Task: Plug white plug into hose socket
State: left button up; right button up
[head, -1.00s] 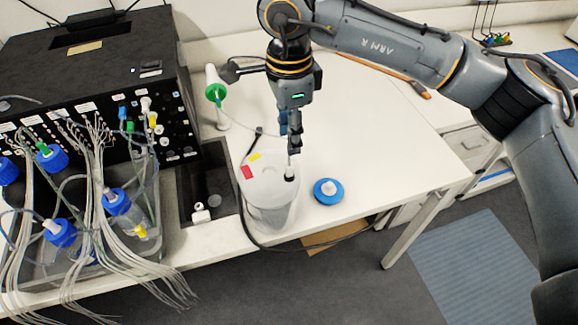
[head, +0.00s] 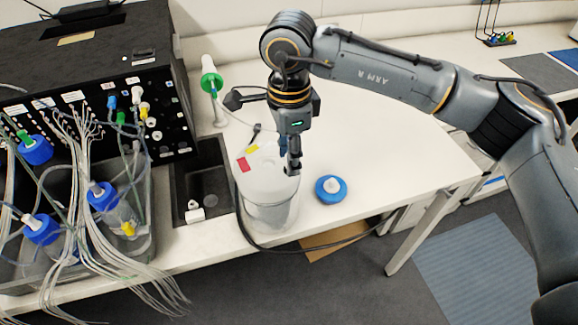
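My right gripper (head: 292,168) points straight down at the right side of the lid of a white container (head: 268,190). Its dark fingertips look close together and are at or just above the lid's rim. I cannot tell whether they grip anything. The white plug and the hose socket are not clearly visible; the fingers cover the spot where a small white piece and a black fitting showed earlier. My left gripper is not in view.
A blue-and-white round cap (head: 331,189) lies right of the container. A green-and-white bottle (head: 211,80) stands behind. A black device (head: 95,75), blue-capped bottles (head: 103,196) and many thin tubes fill the left. The table's right part (head: 400,150) is clear.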

dwell(0.3)
dwell(0.4)
jog(key=shift+b, duration=0.35)
jog(key=shift+b, duration=0.4)
dwell(0.4)
jog(key=shift+c, duration=0.2)
grip_shut()
jog(key=shift+r, duration=0.2)
jog(key=shift+r+p, duration=1.1)
jog(key=shift+r, duration=1.75)
